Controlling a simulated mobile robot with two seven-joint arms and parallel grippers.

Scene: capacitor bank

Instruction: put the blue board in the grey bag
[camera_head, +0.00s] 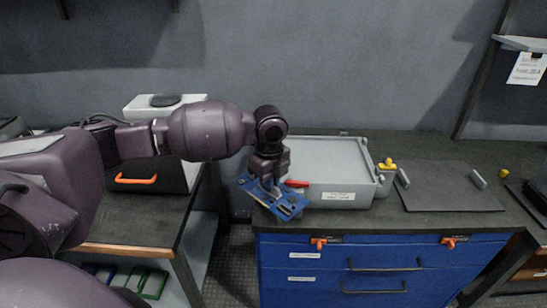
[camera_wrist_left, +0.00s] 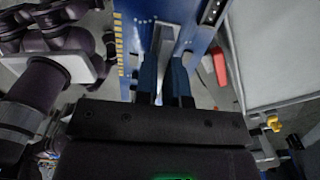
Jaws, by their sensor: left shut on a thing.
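My left gripper (camera_head: 268,184) is shut on the blue board (camera_head: 288,206) and holds it tilted in front of the left end of the grey box, at the blue cabinet's left front corner. In the left wrist view, the two fingers of my left gripper (camera_wrist_left: 166,78) close on the blue board (camera_wrist_left: 195,30), which has gold contacts along one edge. I cannot make out a grey bag for certain. A flat dark grey sheet (camera_head: 450,190) lies on the right of the worktop; I cannot tell whether it is a bag or a mat. My right gripper is not in view.
A large grey box (camera_head: 335,160) stands on the blue cabinet (camera_head: 375,265). A red object (camera_head: 297,184) is close to the board. A yellow object (camera_head: 387,164) is at the box's right. Grey blocks (camera_head: 479,179) (camera_head: 403,178) are by the sheet. A floor gap separates the benches.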

